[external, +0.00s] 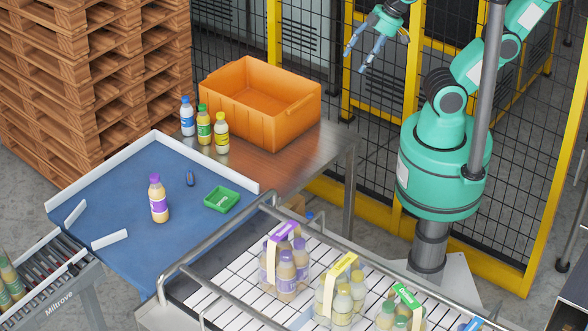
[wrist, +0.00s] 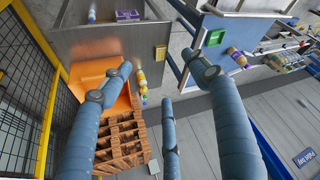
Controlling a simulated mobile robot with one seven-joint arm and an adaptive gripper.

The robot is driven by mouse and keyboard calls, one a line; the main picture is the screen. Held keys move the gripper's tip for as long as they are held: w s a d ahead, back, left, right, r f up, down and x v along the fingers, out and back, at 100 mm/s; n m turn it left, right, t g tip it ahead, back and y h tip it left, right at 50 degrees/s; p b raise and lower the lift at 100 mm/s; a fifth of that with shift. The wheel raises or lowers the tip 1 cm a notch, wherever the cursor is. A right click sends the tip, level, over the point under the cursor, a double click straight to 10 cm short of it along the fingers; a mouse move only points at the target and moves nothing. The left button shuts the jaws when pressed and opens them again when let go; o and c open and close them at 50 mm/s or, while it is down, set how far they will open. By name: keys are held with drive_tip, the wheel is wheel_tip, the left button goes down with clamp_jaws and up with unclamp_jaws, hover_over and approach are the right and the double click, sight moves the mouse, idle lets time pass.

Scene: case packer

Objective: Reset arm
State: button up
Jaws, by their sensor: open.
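My teal arm (external: 470,65) rises from its base at the right of the external view. My gripper (external: 376,50) is raised high at the top, in front of the fence, apart from everything. In the wrist view its blue-grey fingers (wrist: 170,78) are spread wide with nothing between them. A bottle with a purple cap (external: 159,200) stands on the blue belt (external: 120,215). A green tray (external: 221,199) and a small dark object (external: 190,178) are also on the belt.
An orange crate (external: 285,125) and several capped bottles (external: 204,128) stand on the metal table (external: 325,150). Banded bottle packs (external: 342,290) stand on the white grid conveyor (external: 235,275). Wooden pallets (external: 110,90) are stacked at left. A yellow-framed fence (external: 345,75) stands behind.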

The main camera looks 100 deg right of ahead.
wheel_tip(320, 180, down, 18)
drive_tip(key=b, duration=1.7)
drive_tip(key=shift+r+b, duration=0.15)
drive_tip(key=shift+b, duration=0.2)
